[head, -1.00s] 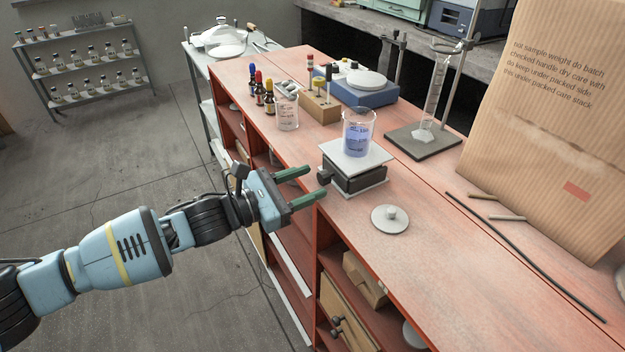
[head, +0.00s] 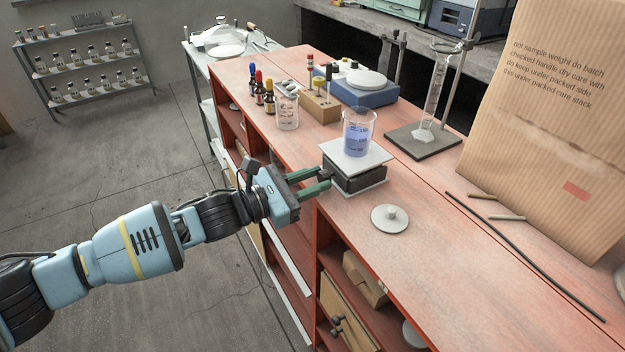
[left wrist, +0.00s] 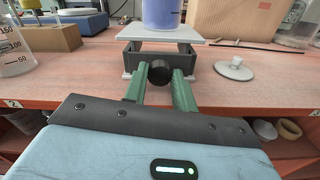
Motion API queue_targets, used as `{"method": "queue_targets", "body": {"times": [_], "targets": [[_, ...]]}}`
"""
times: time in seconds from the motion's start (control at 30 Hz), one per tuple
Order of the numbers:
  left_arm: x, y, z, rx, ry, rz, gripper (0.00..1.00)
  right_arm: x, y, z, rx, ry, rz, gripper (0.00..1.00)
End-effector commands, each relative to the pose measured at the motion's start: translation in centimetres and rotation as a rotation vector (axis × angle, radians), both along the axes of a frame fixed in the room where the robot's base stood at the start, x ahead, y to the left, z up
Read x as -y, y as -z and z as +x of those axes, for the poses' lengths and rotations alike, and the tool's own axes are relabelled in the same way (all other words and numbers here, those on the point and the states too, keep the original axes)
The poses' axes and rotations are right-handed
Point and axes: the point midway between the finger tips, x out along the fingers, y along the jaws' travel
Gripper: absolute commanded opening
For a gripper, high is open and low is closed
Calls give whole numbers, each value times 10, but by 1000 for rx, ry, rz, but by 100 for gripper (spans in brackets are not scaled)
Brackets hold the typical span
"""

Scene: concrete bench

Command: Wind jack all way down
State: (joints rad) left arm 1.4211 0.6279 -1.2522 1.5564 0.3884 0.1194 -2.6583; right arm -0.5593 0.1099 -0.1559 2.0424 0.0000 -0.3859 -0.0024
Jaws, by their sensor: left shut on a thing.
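The lab jack (head: 357,177) stands near the bench's front edge, with a grey top plate and a dark body on a light base plate. It looks low, with a gap between plate and base. A beaker of blue liquid (head: 358,135) stands upright on its top plate. My left gripper (head: 325,182) reaches in level from the left, shut on the jack's black knob (left wrist: 160,72). In the left wrist view the green fingers (left wrist: 160,88) sit on either side of the knob, and the jack (left wrist: 158,52) is straight ahead. My right gripper is in neither view.
A grey lidded disc (head: 390,218) lies right of the jack. A stand (head: 422,140) and a big paper bag (head: 550,130) are farther right.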

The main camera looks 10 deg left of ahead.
Motion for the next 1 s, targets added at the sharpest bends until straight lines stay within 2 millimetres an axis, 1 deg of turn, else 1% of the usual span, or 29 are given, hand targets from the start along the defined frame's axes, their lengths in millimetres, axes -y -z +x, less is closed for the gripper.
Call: {"method": "queue_targets", "body": {"times": [0.17,0.47,0.73,1.0], "targets": [[0,-1,0,-65,0,-47,4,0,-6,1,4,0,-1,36],[0,-2,0,-216,0,-158,4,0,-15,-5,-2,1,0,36],[0,-1,0,-352,0,-257,4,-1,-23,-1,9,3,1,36],[0,0,1,-393,0,-286,4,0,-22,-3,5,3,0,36]]}}
